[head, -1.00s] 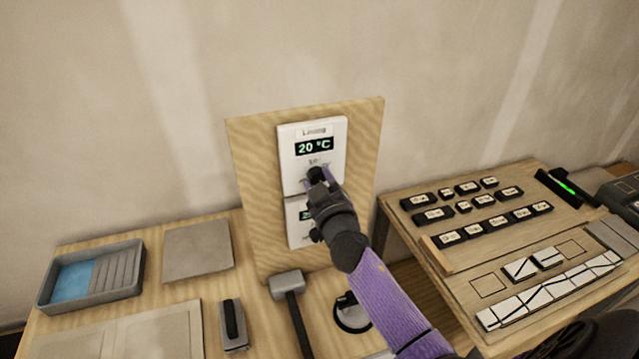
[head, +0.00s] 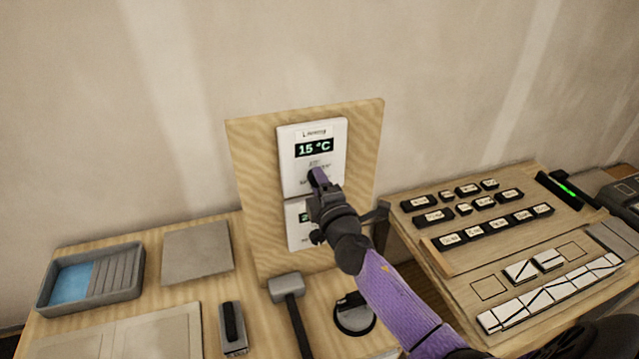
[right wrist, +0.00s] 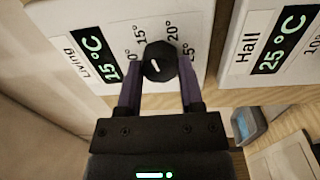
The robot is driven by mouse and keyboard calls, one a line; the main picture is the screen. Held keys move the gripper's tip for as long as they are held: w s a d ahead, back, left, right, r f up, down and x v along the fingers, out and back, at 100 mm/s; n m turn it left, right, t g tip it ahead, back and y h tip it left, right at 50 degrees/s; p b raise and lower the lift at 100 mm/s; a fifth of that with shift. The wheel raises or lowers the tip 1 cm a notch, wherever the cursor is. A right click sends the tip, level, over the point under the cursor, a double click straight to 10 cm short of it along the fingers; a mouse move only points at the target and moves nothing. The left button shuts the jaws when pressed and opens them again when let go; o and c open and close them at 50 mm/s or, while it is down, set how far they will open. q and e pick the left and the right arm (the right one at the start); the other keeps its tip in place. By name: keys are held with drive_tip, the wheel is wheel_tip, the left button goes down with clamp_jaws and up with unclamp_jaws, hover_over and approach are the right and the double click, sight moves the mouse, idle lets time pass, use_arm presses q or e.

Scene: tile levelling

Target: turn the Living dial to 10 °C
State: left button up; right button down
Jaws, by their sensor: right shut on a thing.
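The Living thermostat (head: 334,165) is the upper white panel on an upright wooden board. Its display (head: 313,148) reads 15 °C in green; the right wrist view shows the same reading (right wrist: 109,66). Its black dial (right wrist: 160,63) has a white mark, with printed degree marks around it. My right gripper (head: 318,176) is shut on the dial, one purple finger on each side in the right wrist view (right wrist: 160,75). In the head view the gripper hides much of the dial. My left gripper is not in view.
The Hall thermostat (right wrist: 265,45) is directly below, reading 25 °C, partly covered by my gripper in the head view. A mallet (head: 287,288), a grey tray (head: 92,275) and a suction cup (head: 354,314) lie in front. A bench with black labelled blocks (head: 451,239) stands right.

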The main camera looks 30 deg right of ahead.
drive_tip(key=shift+d+n+g+y+p, duration=0.15)
drive_tip(key=shift+n+p, duration=0.7)
drive_tip(key=shift+n, duration=3.15)
drive_tip(key=shift+a+n+g+y+p, duration=0.2)
drive_tip(key=shift+n+p, duration=0.65)
drive_tip(key=shift+n, duration=3.15)
drive_tip(key=shift+f+n, duration=0.1)
drive_tip(key=shift+n, duration=0.2)
drive_tip(key=shift+c, duration=1.2)
unclamp_jaws()
